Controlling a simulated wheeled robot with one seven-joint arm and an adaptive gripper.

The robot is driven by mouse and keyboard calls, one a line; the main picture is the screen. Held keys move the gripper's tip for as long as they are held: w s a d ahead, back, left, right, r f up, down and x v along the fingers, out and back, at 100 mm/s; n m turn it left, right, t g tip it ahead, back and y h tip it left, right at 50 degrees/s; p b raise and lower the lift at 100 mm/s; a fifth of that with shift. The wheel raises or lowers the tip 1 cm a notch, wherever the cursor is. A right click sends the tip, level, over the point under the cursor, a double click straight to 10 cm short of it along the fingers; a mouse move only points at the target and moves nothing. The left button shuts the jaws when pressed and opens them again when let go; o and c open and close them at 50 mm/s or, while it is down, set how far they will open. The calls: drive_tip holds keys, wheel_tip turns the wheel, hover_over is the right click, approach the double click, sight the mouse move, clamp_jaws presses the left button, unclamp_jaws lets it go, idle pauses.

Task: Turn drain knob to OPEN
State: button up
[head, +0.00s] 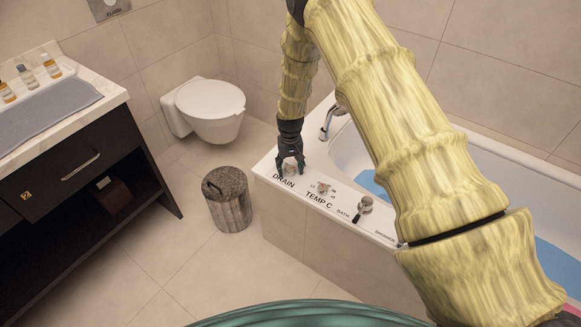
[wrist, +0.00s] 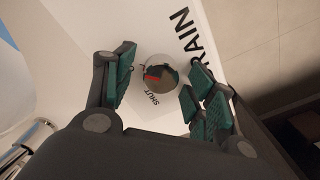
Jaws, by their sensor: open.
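The drain knob (wrist: 163,72) is a small round shiny knob on the white tub ledge. In the wrist view it sits between the spread fingers of my gripper (wrist: 160,76), with a gap visible on both sides. A red mark shows on the knob's left half. The word SHUT (wrist: 152,99) is just below it, and no OPEN label is visible. In the head view my gripper (head: 290,164) points down over the ledge at the DRAIN lettering (head: 283,182) and largely hides the knob. My gripper is open and holds nothing.
A temperature knob (head: 323,188) and a bath/shower lever (head: 363,206) stand farther right along the ledge. A curved chrome spout (head: 328,122) rises behind. A round bin (head: 229,200) stands left of the tub, with a toilet (head: 210,108) beyond. Floor between bin and vanity is clear.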

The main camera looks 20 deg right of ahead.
sight(290, 168)
wheel_tip(290, 168, up, 12)
idle(0.6)
idle(0.4)
